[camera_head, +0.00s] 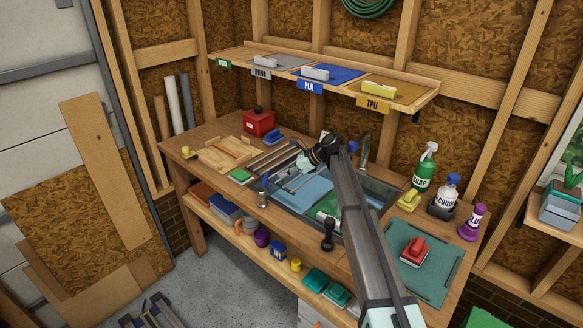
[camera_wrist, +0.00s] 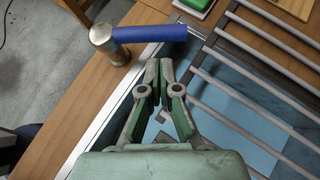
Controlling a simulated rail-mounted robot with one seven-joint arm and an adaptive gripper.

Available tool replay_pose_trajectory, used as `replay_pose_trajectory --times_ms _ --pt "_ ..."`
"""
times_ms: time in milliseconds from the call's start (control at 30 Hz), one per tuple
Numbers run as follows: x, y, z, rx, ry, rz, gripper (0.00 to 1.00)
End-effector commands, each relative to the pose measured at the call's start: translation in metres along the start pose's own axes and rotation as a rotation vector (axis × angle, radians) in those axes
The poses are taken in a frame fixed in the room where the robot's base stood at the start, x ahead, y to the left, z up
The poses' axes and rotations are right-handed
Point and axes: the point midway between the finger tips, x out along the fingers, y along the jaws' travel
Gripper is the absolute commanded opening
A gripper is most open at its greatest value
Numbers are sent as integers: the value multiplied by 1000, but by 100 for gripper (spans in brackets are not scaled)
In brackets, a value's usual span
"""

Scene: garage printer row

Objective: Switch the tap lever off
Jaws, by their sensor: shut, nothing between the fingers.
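The tap lever is a blue cylindrical handle (camera_wrist: 150,33) on a round metal post (camera_wrist: 103,42). In the wrist view it lies level, pointing right from the post across the sink's metal rim. In the head view the blue handle (camera_head: 264,182) stands at the front left edge of the sink. My gripper (camera_wrist: 160,66) is shut and empty, its green-padded fingers just below the handle in the wrist view. In the head view my gripper (camera_head: 303,164) is over the sink, to the right of the lever and apart from it. A grey spout (camera_head: 365,150) rises behind the sink.
Grey bars (camera_wrist: 245,98) cross the sink (camera_wrist: 225,140) beside the fingers. A green block (camera_head: 241,176) lies left of the sink. A black knobbed object (camera_head: 328,236) stands at its front edge. A shelf with labelled trays (camera_head: 325,75) hangs above.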

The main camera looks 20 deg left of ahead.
Motion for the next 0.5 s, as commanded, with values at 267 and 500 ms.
replay_pose_trajectory --times_ms 267,500 --pt "35 0 1 0 0 1 0" --pt "43 0 0 -1 0 -1 0"
